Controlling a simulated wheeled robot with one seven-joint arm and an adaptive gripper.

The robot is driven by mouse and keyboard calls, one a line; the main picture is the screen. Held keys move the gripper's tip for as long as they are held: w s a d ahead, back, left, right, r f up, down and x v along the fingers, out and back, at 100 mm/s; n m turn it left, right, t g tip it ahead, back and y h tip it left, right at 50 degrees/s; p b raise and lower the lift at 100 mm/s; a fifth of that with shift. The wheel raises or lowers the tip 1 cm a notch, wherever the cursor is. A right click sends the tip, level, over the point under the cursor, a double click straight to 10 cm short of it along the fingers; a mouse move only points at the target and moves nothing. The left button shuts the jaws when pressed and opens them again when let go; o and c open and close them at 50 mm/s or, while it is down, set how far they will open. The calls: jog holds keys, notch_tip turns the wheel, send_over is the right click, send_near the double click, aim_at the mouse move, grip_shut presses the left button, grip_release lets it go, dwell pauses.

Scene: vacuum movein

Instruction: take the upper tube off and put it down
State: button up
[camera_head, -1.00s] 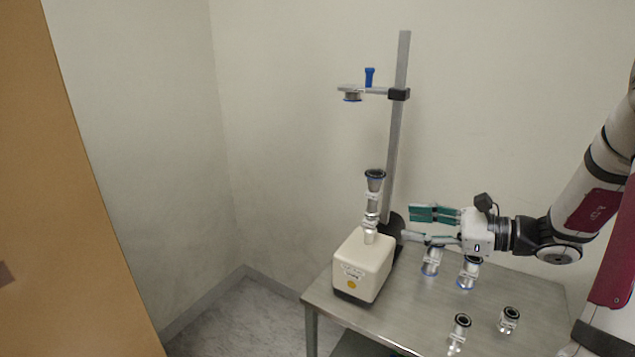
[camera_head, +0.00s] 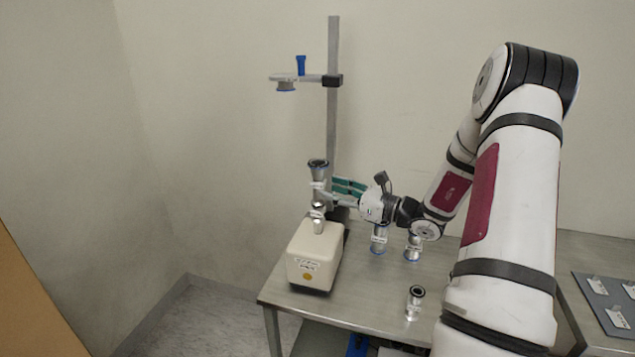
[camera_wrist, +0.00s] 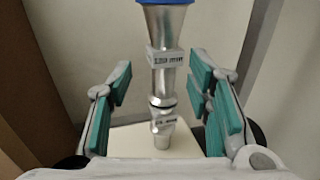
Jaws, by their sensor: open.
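The upper tube (camera_head: 318,177) is a silver, labelled piece with a wide dark rim, standing upright on the lower tube (camera_head: 318,218). The lower tube rises from the white box (camera_head: 316,257). In the wrist view the upper tube (camera_wrist: 165,50) shows a blue ring at its top and a label, with the lower tube (camera_wrist: 163,126) below. My gripper (camera_head: 342,193) is open at the right of the stack. In the wrist view, my gripper's green pads (camera_wrist: 161,82) stand left and right of the stack, with gaps on both sides. Whether the tube is fully between them is unclear.
A stand post (camera_head: 333,115) rises behind the box and carries a clamp arm (camera_head: 300,78) above the stack. Several loose tubes stand on the metal table (camera_head: 365,300), including one near the front (camera_head: 414,303). A grey panel (camera_head: 606,300) lies at right.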

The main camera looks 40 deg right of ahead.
aim_at(319, 186)
jog(key=shift+d+f+x, duration=0.1)
jog(key=shift+f+x, duration=0.05)
jog(key=shift+x, duration=1.2)
jog(key=shift+d+f+x, duration=0.1)
jog(key=shift+d+x, duration=0.05)
jog(key=shift+x, duration=1.15)
grip_shut()
